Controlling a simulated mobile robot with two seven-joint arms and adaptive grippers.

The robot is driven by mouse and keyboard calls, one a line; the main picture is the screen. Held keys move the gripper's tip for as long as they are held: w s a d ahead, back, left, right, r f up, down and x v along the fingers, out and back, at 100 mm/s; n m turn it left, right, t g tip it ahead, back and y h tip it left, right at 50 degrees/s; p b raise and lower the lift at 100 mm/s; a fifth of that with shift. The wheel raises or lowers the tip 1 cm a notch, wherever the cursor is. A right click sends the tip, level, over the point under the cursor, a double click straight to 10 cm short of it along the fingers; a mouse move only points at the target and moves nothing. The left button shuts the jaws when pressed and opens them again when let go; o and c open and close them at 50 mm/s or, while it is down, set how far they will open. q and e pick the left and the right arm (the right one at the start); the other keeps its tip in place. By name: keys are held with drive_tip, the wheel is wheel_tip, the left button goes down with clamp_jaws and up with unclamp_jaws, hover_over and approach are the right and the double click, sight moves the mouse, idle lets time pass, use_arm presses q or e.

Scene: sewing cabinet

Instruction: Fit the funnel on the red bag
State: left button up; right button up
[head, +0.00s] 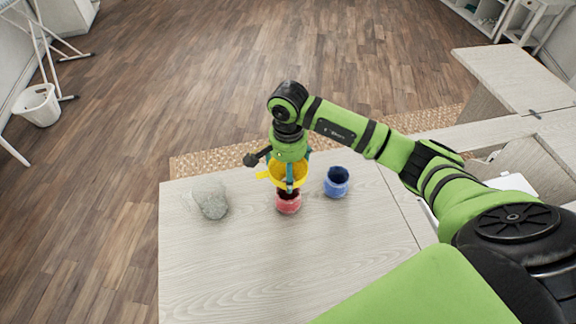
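The red bag (289,203) stands on the light wooden tabletop, near its far edge. The yellow funnel (284,176) is directly above the red bag in the picture, with its handle tab pointing left. My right gripper (290,183) points down at the funnel, one finger in front of it, and appears shut on its wall. The funnel's lower end and the bag's opening are partly hidden by the finger, so I cannot tell whether they touch. My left gripper is not in view.
A blue bag (336,182) stands just right of the red bag. The front of the table is clear. A raised cabinet leaf (515,78) stands at the right.

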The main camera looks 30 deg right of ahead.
drive_tip(key=shift+f+b, duration=1.95)
drive_tip(key=shift+f, duration=0.85)
drive_tip(key=shift+f+b, duration=0.4)
drive_tip(key=shift+b, duration=0.15)
drive_tip(key=o, duration=0.6)
drive_tip(key=shift+o, duration=0.2)
